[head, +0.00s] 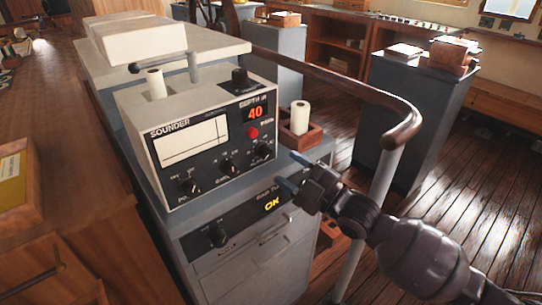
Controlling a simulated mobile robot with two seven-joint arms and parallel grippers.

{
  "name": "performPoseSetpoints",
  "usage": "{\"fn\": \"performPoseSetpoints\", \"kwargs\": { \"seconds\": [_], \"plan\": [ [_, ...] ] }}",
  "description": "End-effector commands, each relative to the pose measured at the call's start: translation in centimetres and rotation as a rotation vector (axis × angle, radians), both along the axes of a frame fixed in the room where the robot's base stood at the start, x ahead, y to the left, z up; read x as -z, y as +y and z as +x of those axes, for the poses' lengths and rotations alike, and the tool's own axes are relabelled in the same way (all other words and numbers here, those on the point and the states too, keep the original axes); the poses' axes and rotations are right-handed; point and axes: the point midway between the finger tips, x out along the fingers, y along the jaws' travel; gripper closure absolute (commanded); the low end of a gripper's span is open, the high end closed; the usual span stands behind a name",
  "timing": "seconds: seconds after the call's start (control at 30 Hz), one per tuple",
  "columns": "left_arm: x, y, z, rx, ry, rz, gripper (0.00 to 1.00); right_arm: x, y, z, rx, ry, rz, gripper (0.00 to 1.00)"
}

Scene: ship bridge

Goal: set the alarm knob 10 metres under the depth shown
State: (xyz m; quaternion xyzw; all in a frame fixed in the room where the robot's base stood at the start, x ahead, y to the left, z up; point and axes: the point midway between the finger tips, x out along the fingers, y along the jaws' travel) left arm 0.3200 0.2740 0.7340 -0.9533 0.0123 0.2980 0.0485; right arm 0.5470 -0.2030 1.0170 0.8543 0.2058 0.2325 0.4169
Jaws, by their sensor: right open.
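The grey sounder (210,135) stands on a blue-grey cabinet. Its red depth display (255,113) reads 40. The small labels are too blurred to tell which knob is the alarm knob. My right gripper (294,171) is open and empty, in front of the cabinet's right side, apart from the knobs. My left gripper is out of view.
A wooden box (305,137) with a white paper roll (300,117) stands right of the sounder. A curved wooden handrail (345,83) on a grey post passes behind my right arm. A wooden counter (80,130) is at the left. Open floor lies at the right.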

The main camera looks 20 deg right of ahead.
Motion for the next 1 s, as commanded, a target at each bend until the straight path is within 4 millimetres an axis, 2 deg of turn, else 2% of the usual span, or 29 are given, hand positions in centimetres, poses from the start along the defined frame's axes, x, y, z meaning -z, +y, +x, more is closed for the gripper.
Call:
{"fn": "performPoseSetpoints", "kwargs": {
  "seconds": [0.1,0.3,0.5,0.77,0.87,1.0],
  "plan": [
    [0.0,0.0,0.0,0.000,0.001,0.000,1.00,-0.5,1.1,1.6,-0.001,-0.002,0.002,0.44],
    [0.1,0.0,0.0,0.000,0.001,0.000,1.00,-1.0,2.5,3.6,0.000,-0.001,0.002,0.44],
    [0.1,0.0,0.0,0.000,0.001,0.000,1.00,-1.2,3.0,4.4,0.000,0.001,0.001,0.44],
    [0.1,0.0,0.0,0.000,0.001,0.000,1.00,-1.2,3.1,4.5,-0.001,0.001,0.000,0.44],
    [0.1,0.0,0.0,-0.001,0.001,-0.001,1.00,-1.2,3.0,4.5,-0.001,0.001,0.000,0.56],
    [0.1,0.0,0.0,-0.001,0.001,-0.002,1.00,-1.2,3.0,4.5,-0.001,0.001,0.000,0.78]
  ]
}}
